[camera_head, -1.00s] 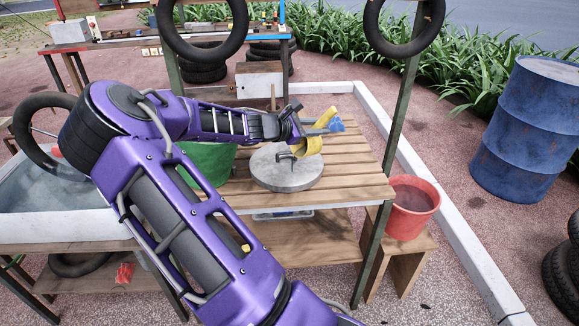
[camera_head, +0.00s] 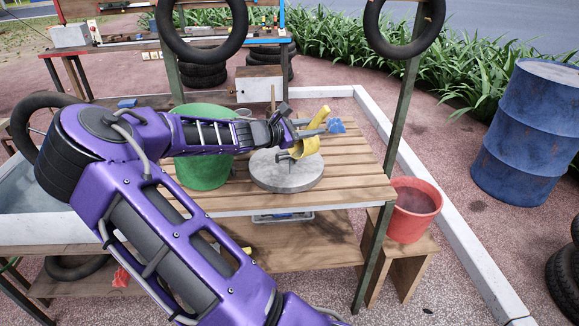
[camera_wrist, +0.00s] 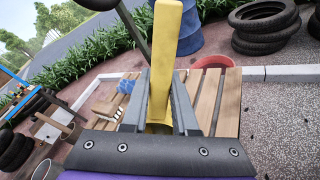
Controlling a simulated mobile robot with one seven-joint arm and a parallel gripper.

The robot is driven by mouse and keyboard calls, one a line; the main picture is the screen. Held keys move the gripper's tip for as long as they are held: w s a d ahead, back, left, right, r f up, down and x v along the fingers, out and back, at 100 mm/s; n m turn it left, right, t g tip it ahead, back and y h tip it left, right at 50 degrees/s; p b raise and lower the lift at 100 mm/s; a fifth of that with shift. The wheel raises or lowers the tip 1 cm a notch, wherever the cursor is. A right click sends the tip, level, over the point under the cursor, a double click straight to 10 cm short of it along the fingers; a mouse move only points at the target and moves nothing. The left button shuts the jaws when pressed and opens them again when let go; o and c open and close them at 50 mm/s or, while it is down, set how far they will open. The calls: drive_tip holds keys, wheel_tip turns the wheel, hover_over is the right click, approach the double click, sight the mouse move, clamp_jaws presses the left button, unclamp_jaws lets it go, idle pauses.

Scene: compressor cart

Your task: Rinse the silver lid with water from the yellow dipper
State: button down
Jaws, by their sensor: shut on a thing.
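The yellow dipper (camera_head: 307,146) is held in my gripper (camera_head: 312,131), which is shut on it above the slatted bench. In the wrist view the dipper's yellow handle (camera_wrist: 173,50) stands between the two grey fingers (camera_wrist: 160,100). The silver lid (camera_head: 280,177) is a round grey disc with a handle, lying on the bench top. The dipper's cup is over the lid's far part and seems tilted. I cannot tell whether water is in it or on the lid.
A green bucket (camera_head: 203,170) stands on the bench left of the lid, partly behind my arm. A blue brush (camera_head: 336,126) lies right of the gripper. A red bucket (camera_head: 413,212) of water stands on a low stool. A green post (camera_head: 393,150) rises at the bench's right edge.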

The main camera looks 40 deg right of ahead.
drive_tip(key=shift+a+r+h+b, duration=0.15)
drive_tip(key=shift+a+h+b, duration=0.35)
drive_tip(key=shift+a+b, duration=0.15)
drive_tip(key=shift+d+f+y+p, duration=0.25)
drive_tip(key=shift+d+y+p, duration=0.55)
drive_tip(key=shift+p, duration=0.55)
drive_tip(key=shift+d+f+y+p, duration=0.2)
drive_tip(key=shift+d+y+p, duration=0.55)
drive_tip(key=shift+p, duration=0.65)
drive_tip(key=shift+d+f+y+p, duration=0.25)
drive_tip(key=shift+d+y+p, duration=0.3)
drive_tip(key=shift+d+p, duration=0.65)
